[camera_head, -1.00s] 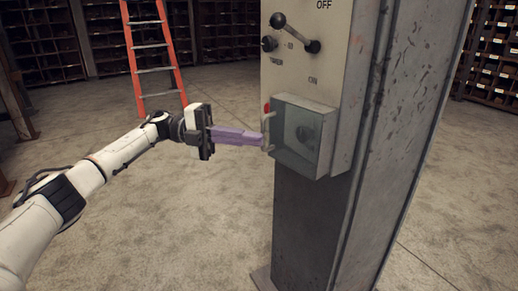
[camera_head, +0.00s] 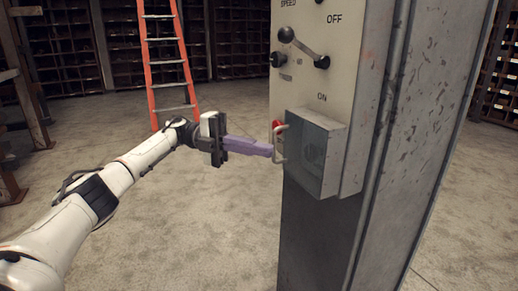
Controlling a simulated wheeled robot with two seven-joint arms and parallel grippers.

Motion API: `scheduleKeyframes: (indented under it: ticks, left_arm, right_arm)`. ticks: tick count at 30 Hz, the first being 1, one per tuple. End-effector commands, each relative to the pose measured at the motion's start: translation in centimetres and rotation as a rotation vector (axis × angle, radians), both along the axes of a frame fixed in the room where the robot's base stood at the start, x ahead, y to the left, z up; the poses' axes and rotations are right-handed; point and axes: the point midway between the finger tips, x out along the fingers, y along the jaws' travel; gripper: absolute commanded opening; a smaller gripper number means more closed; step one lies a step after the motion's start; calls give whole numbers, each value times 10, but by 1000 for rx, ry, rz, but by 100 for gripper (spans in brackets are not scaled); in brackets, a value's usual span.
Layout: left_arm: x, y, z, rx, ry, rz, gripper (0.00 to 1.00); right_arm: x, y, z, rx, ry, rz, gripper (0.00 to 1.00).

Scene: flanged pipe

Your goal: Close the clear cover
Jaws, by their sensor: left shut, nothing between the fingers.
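The clear cover (camera_head: 312,150) is a see-through box on the lower front of the grey control panel, below the ON label. It appears to lie against the panel face. A pale handle (camera_head: 279,145) stands on its left side, with a red part (camera_head: 278,125) at its top. My left gripper (camera_head: 270,150) comes in from the left, its purple fingers shut and empty. Its tips are right beside the handle; I cannot tell whether they touch it. My right gripper is not in view.
The panel (camera_head: 340,70) sits on a tall grey metal column (camera_head: 420,120). An orange ladder (camera_head: 165,60) and shelves (camera_head: 60,55) stand behind. The concrete floor left of the column is clear.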

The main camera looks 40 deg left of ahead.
Motion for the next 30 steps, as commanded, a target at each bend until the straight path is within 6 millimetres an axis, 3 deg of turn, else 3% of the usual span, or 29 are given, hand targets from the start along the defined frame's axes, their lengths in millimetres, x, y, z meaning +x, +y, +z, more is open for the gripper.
scheduleKeyframes:
  ticks: [1,8,19,24,30]
  left_arm:
    - [22,9,9,-19,-16,97,0]
    - [21,11,9,-21,-17,94,0]
    - [-11,57,7,-10,-16,42,0]
    - [-18,66,3,-5,-13,19,0]
    - [-24,72,4,-2,-10,4,0]
  right_arm:
    - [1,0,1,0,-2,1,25]
    - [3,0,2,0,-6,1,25]
    - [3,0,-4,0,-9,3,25]
    - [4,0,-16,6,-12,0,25]
    - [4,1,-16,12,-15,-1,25]
